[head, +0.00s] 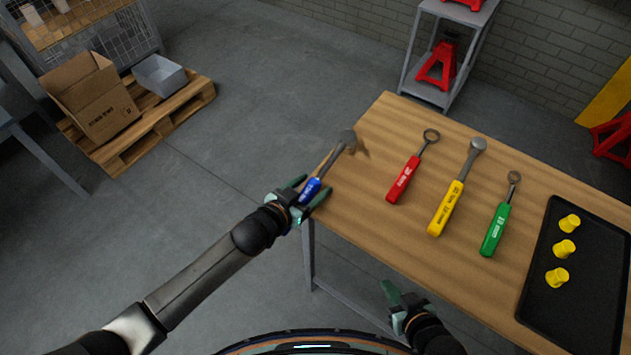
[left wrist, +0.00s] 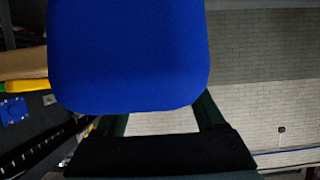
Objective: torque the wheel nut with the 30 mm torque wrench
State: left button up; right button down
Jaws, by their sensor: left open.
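A wrench with a blue handle (head: 311,188) and grey ring head (head: 348,138) is at the table's left corner. Its head is over the tabletop with a shadow beside it; the handle reaches past the edge. My left gripper (head: 304,194) is open, its fingers on either side of the handle. The handle's blue end (left wrist: 128,55) fills much of the left wrist view. Red (head: 404,180), yellow (head: 446,208) and green (head: 495,229) wrenches lie on the table. Their size labels are too small to read. My right gripper (head: 402,297) is low at the table's front, empty. No wheel nut is in view.
The wooden table (head: 380,230) has bare wood at its front left. A black tray (head: 590,300) with three yellow pieces (head: 563,249) is at the right. A pallet (head: 190,98) with a cardboard box (head: 95,100) and grey bin (head: 160,77) stands far left. Floor between is clear.

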pick_arm(q)
jog(key=shift+c, duration=0.3)
grip_shut()
dwell(0.9)
jog(key=shift+r, duration=0.15)
